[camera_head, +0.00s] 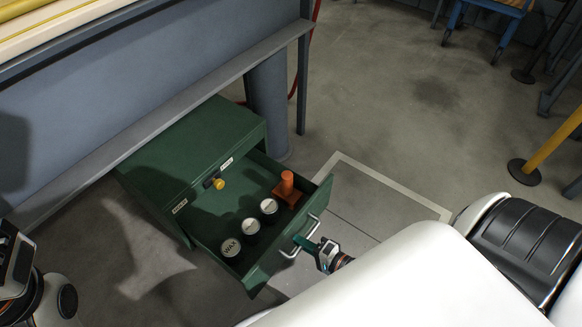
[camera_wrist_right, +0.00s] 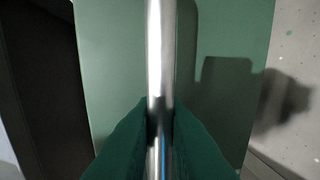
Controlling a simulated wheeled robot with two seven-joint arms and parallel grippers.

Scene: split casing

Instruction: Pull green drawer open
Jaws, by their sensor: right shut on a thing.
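The green drawer (camera_head: 262,262) stands pulled out of its green cabinet (camera_head: 200,140), its inside showing. Several pale-lidded cans, one marked WAX (camera_head: 231,247), and an orange object (camera_head: 287,188) are in it. My right gripper (camera_head: 306,243) is at the drawer's silver handle (camera_head: 301,236). In the right wrist view the handle (camera_wrist_right: 154,60) runs upright between the dark green fingertips (camera_wrist_right: 157,125), which are shut on it, with the green drawer front behind. Part of my left arm shows at the lower left of the head view; its fingertips are not visible.
A grey bench (camera_head: 150,90) with a metal edge overhangs the cabinet at the back left, with a leg and a round grey column beside it. A yellow post (camera_head: 552,150) on a dark base stands at the right. The concrete floor (camera_head: 400,120) at the upper right is mostly clear.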

